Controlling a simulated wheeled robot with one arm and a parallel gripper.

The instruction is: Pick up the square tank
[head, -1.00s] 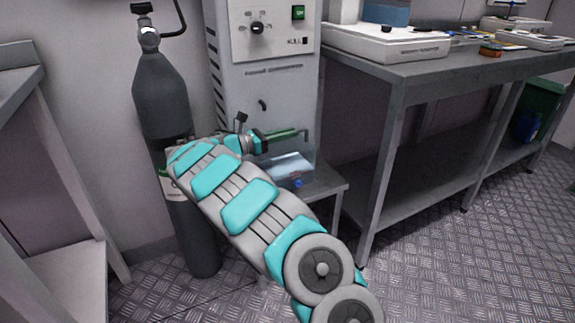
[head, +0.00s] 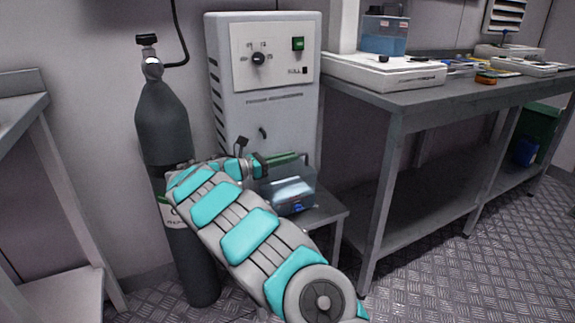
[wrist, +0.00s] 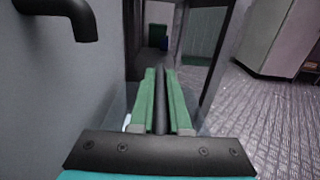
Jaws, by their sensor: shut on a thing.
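The square tank (head: 293,195) is a clear box with bluish liquid and a small blue fitting low on its front. It is at the low stand in front of the grey cabinet; I cannot tell if its base touches the stand. My gripper (head: 288,159) reaches over the tank's top from the left and is shut on it. In the wrist view, my green fingers (wrist: 162,100) close around a dark bar that seems to be the tank's upper part. The tank's clear walls show faintly on both sides, and my arm hides its left part.
A grey cabinet (head: 265,100) with a knob stands close behind the tank. A dark gas cylinder (head: 165,125) is to the left. A metal bench (head: 400,97) on the right holds instruments and another blue-filled container (head: 384,44). The floor in front is open.

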